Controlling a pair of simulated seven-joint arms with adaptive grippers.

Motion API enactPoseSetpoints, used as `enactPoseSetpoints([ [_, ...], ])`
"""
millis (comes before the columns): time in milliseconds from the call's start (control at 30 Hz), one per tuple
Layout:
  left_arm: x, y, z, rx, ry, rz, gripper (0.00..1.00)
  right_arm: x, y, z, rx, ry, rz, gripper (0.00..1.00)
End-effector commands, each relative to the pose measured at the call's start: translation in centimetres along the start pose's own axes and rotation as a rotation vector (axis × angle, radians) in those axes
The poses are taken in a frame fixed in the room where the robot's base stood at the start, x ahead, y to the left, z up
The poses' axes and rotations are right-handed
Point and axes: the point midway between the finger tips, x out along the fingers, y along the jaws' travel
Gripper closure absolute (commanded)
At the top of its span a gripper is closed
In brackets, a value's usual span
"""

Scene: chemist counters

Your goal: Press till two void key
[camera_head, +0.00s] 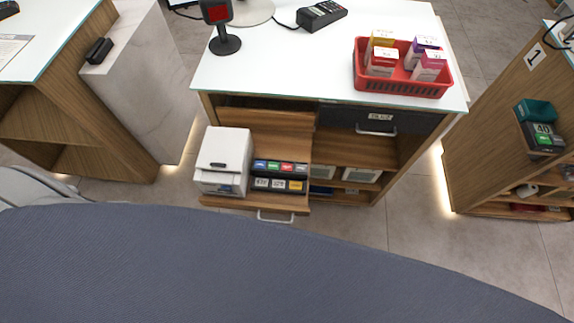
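A row of small coloured keys (288,167), green, red and blue among them, shows on a dark unit on the pulled-out wooden shelf (253,203) of the middle counter. Below the keys is a row of small light and yellow labels (278,185), too small to read surely. A white boxy printer-like machine (222,160) stands directly left of the keys. I cannot tell which key is void or which till is two. Neither of my grippers is in view.
The white middle countertop (285,72) holds a scanner on a stand (222,30), a card terminal (321,14) and a red basket (402,85) of medicine boxes. A dark drawer (350,118) is closed. Clear floor lies between counters.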

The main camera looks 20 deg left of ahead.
Motion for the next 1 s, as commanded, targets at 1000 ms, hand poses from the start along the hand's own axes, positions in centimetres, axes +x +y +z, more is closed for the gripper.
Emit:
enactPoseSetpoints([
  [1000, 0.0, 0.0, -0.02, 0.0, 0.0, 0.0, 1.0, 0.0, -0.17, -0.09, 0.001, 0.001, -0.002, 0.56],
])
